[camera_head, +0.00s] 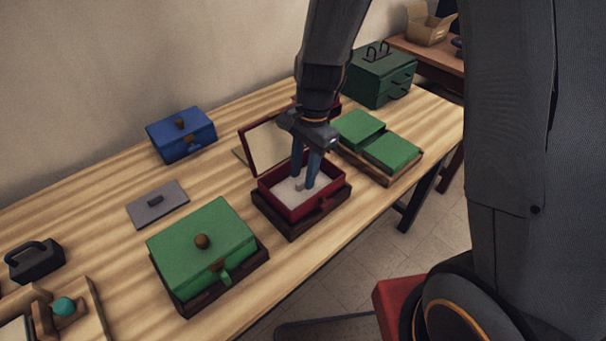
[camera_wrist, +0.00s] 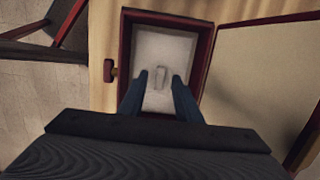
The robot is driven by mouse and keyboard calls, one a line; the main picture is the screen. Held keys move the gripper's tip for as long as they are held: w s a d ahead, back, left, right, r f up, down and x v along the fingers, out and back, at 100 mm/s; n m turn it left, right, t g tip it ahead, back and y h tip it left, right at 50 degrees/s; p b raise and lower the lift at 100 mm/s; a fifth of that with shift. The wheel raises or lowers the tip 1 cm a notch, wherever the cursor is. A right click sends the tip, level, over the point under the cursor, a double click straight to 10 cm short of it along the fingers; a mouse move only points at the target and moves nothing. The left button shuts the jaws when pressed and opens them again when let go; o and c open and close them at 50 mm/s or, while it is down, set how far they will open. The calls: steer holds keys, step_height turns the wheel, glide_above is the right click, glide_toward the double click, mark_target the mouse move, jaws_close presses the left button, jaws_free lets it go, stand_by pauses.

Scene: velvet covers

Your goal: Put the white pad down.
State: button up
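The white pad (camera_head: 284,192) lies inside the open red box (camera_head: 297,211), seeming to fill its floor. It also shows in the wrist view (camera_wrist: 165,45), framed by the red walls, with a small light grip (camera_wrist: 160,76) standing on its middle. My gripper (camera_head: 305,182) points down into the box. In the wrist view its two blue fingers (camera_wrist: 159,80) stand apart on either side of the grip, with a gap showing at each side. The box's lid (camera_head: 267,146) is swung open at the back. The pad's near part is hidden by my gripper in the wrist view.
A green lidded box (camera_head: 203,249) stands left of the red box, green blocks on a tray (camera_head: 381,168) right. A blue box (camera_head: 181,135), grey plate (camera_head: 158,203) and dark green cabinet (camera_head: 382,77) stand farther off. The wooden table (camera_head: 90,215) has bare patches at left.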

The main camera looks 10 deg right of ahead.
step_height(320, 180, up, 11)
steer(key=w+d+b, duration=0.1)
steer(key=b, duration=0.1)
steer(key=s+d+f+n+t+h, duration=0.1)
steer(key=s+d+f+n, duration=0.3)
steer(key=s+d+n, duration=0.4)
steer(key=d+n+t, duration=0.1)
steer(key=d+n, duration=0.2)
steer(key=shift+s+d+f, duration=0.15)
steer(key=shift+s+d, duration=0.2)
steer(key=shift+c, duration=0.5)
